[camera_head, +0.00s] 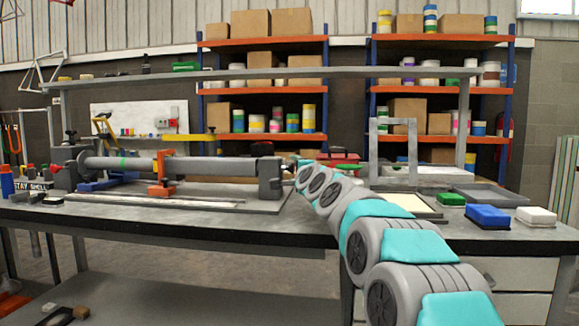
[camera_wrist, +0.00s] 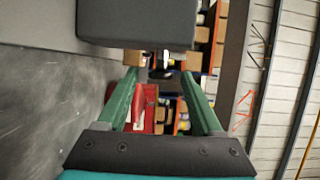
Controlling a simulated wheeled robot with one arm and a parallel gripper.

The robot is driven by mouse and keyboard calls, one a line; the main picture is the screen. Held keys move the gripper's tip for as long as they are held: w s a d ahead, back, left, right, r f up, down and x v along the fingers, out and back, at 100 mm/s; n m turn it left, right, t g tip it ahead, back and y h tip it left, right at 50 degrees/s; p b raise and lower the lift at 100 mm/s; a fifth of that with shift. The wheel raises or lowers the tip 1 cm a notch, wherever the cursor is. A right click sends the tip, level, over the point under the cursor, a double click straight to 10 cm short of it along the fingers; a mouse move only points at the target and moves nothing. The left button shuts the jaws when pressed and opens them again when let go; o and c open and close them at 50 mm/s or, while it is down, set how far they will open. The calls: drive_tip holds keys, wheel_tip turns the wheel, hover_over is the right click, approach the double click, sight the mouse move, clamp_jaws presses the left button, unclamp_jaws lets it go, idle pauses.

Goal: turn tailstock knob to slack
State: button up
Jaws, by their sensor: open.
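The tailstock (camera_head: 269,178) is a dark grey block at the right end of the long fixture on the bench. In the wrist view a large dark grey block (camera_wrist: 135,22), which looks like the tailstock, fills the top middle, just past my left fingertip. My gripper (camera_wrist: 160,74) is open, with its two green fingers apart and nothing held between them. In the head view the gripper is beside the right side of the tailstock, mostly hidden by my arm. I cannot clearly make out the tailstock knob in either view.
A grey tube (camera_head: 210,166) runs left from the tailstock, with an orange support (camera_head: 161,176) beneath it. A red thing (camera_wrist: 148,108) shows between my fingers, apparently farther off.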

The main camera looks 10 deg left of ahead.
drive_tip(key=shift+p+x, duration=1.15)
drive_tip(key=shift+x, duration=1.55)
drive_tip(key=shift+c, duration=0.4)
clamp_jaws()
